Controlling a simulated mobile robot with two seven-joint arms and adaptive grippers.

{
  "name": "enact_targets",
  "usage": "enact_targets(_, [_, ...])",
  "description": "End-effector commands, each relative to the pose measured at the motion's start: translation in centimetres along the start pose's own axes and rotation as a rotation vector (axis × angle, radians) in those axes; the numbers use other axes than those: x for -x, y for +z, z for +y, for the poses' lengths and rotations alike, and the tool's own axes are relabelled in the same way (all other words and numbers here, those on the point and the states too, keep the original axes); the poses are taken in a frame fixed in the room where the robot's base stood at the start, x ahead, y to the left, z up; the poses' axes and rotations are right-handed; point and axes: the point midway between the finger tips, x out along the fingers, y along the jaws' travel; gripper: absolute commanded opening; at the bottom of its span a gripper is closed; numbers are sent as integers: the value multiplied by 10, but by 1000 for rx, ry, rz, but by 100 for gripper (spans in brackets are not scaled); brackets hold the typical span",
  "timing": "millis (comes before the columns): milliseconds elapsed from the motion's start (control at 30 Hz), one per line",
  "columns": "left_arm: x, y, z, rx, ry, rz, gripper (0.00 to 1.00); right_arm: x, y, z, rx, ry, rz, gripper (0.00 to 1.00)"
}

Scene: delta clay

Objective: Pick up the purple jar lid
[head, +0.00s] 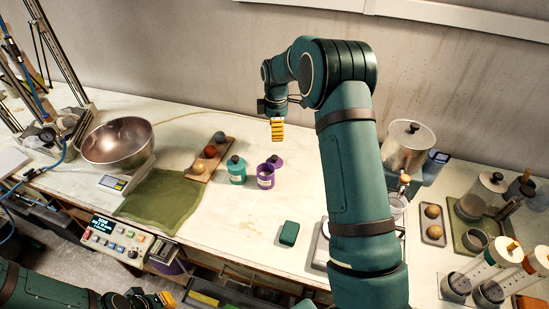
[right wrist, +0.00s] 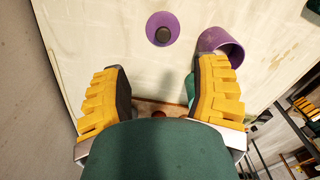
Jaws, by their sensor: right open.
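The purple jar lid (head: 279,161), a flat disc with a dark knob, lies on the white worktop just behind the open purple jar (head: 265,179). In the right wrist view the lid (right wrist: 152,33) lies beyond the fingertips, roughly between their lines, and the jar (right wrist: 222,38) is to its right. My right gripper (head: 277,134), with yellow fingers, is above the worktop behind the lid. In the right wrist view it (right wrist: 158,78) is open and empty, apart from the lid. My left gripper (head: 166,299) is low at the front left; its jaw opening is unclear.
A teal jar (head: 236,172) stands left of the purple jar. A wooden board (head: 199,175) with several balls, a green cloth (head: 160,203) and a metal bowl (head: 118,141) are further left. A dark green box (head: 289,233) lies in front.

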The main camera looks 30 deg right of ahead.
Motion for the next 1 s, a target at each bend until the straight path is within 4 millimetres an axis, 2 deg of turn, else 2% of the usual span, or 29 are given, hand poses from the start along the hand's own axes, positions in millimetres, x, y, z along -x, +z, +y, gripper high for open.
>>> enact_targets(100, [-1,0,0,0,0,0,0,-25,1,-1,-1,-5,-3,61])
enact_targets(300, [-2,0,-1,0,-1,0,0,-59,0,-1,0,-2,-1,61])
enact_targets(667, [-1,0,0,0,0,0,0,-82,-2,-2,0,-3,-1,61])
enact_targets(900, [0,0,0,0,0,0,0,-116,-5,-5,0,-3,-2,61])
enact_targets(1000, [0,0,0,0,0,0,0,-124,-5,-4,0,-1,-1,61])
